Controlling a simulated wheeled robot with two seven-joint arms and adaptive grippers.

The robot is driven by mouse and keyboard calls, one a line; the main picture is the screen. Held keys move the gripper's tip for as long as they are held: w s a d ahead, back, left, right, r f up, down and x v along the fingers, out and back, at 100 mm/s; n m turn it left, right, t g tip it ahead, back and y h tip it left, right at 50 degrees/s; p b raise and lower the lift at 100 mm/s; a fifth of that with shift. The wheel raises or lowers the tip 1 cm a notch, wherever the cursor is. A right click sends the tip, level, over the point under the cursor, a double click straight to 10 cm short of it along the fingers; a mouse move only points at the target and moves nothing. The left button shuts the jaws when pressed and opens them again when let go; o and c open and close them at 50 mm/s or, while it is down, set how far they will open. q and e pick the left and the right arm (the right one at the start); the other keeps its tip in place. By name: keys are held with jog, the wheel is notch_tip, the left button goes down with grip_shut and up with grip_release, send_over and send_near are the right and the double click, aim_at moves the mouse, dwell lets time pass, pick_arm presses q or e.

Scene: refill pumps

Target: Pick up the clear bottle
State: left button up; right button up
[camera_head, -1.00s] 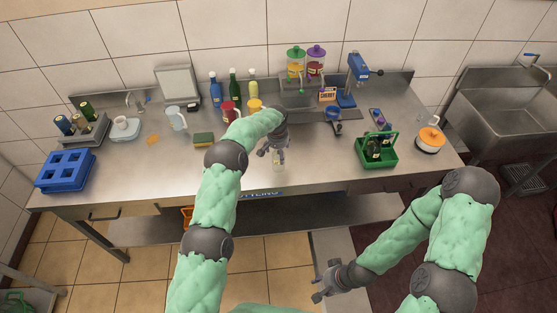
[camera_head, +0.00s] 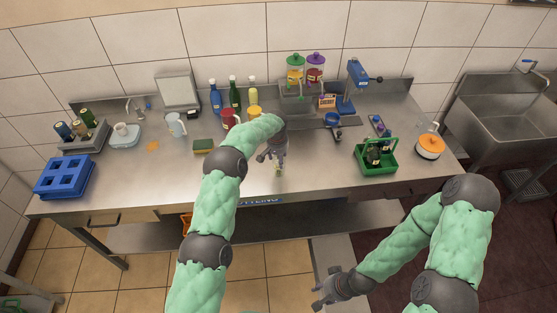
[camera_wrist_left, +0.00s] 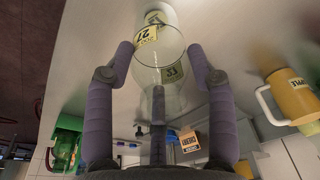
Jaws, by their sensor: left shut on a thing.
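The clear bottle (camera_wrist_left: 160,60) has a yellow label marked 27 and fills the space between the fingers in the left wrist view. My left gripper (camera_wrist_left: 160,72) is shut on it, with a finger on either side of the glass. In the head view my left gripper (camera_head: 272,160) is over the front middle of the steel counter. It hides most of the bottle there; only a small part shows below the fingers. My right gripper (camera_head: 320,292) is open and empty, low in front of the counter, far from the bottle.
Behind the left gripper stand a red mug (camera_head: 228,119), a yellow mug (camera_head: 254,112) and several tall bottles. A green caddy (camera_head: 376,162) with bottles is to the right, a green-yellow sponge (camera_head: 203,146) to the left. A blue rack (camera_head: 64,175) sits at the left end.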

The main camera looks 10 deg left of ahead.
pick_arm(q)
notch_tip(320, 180, up, 3)
jog(key=shift+f, duration=0.1)
jog(key=s+d+r+p, duration=0.1)
jog(key=s+d+r, duration=0.1)
jog(key=s+r, duration=1.1)
jog(key=shift+s+d+r+p, duration=0.15)
jog(key=shift+s+r+p, duration=0.25)
jog(key=shift+r, duration=0.9)
jog(key=shift+w, duration=0.1)
